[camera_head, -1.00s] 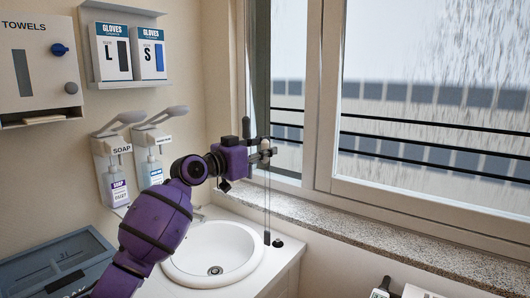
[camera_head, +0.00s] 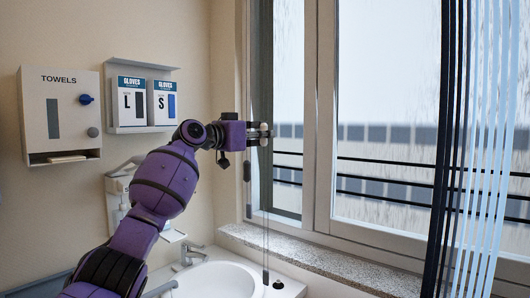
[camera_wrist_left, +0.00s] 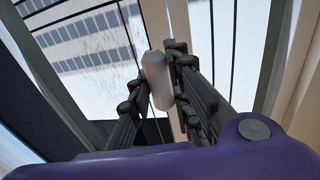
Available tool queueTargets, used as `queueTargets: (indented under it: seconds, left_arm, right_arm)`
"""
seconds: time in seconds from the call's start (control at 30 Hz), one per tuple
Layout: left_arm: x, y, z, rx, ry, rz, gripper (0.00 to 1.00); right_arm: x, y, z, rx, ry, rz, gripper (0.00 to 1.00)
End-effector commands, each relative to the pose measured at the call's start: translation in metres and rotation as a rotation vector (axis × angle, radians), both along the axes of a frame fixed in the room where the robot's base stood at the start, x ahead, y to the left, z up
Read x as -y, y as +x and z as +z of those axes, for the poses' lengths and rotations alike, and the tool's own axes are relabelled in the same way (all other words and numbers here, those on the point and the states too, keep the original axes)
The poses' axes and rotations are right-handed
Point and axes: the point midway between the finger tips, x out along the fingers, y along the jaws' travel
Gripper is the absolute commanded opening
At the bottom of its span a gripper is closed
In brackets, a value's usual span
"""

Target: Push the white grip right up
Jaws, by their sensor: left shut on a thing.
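The white grip (camera_head: 264,134) is a small pale cylinder on a thin vertical cord beside the window frame. In the left wrist view the white grip (camera_wrist_left: 157,80) stands between the dark fingers, with its upper part showing and the cord running past it. My right gripper is in neither view.
The window frame (camera_head: 322,120) is close to the right of the gripper. Dark and pale blind strips (camera_head: 490,130) hang farther right. Below are the granite sill (camera_head: 300,265) and the sink (camera_head: 215,280). The towel dispenser (camera_head: 60,115) and glove rack (camera_head: 142,68) are on the left wall.

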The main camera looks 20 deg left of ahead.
Motion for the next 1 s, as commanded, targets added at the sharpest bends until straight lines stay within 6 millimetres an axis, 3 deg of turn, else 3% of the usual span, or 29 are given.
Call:
queueTargets:
  seconds: [0.03, 0.13, 0.6, 0.63, 0.73, 1.0]
  left_arm:
    - [0.0, -0.002, 0.015, 0.011, -0.004, 0.001, 0.0]
    - [0.0, -0.001, 0.021, 0.007, -0.004, 0.001, 0.0]
    - [0.0, 0.0, 0.021, 0.001, -0.002, 0.001, 0.0]
    - [0.0, 0.0, 0.021, 0.0, -0.001, 0.001, 0.22]
    - [0.0, 0.001, 0.02, 0.0, -0.001, 0.001, 0.35]
    - [0.0, 0.001, 0.02, -0.001, 0.0, 0.001, 0.38]
  right_arm:
    - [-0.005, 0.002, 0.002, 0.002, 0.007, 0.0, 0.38]
    - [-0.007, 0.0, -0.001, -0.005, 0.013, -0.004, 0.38]
    - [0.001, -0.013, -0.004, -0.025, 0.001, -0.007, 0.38]
    - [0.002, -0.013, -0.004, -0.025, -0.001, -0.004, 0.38]
    - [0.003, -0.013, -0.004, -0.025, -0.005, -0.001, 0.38]
    - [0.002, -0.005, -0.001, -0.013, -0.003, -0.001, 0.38]
